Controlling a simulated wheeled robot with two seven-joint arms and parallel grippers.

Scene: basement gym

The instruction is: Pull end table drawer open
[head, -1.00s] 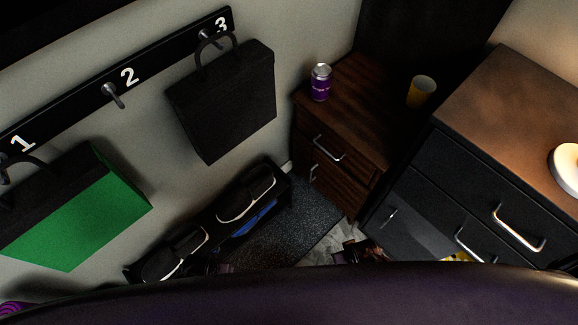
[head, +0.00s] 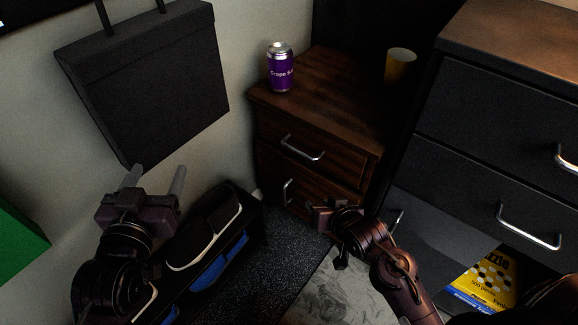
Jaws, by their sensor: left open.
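The dark brown wooden end table (head: 330,90) stands in the corner in the head view. Its upper drawer (head: 330,161) looks shut and has a horizontal silver handle (head: 302,150). Below it is a second front with an upright silver handle (head: 287,191). My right gripper (head: 322,211) is low in front of the end table, to the right of the upright handle and below the drawer handle. Its fingers are dark and their gap is unclear. My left gripper (head: 155,178) is open and empty, left of the end table, with its fingers pointing up the picture.
A purple can (head: 280,70) and a yellow cup (head: 400,67) stand on the end table.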

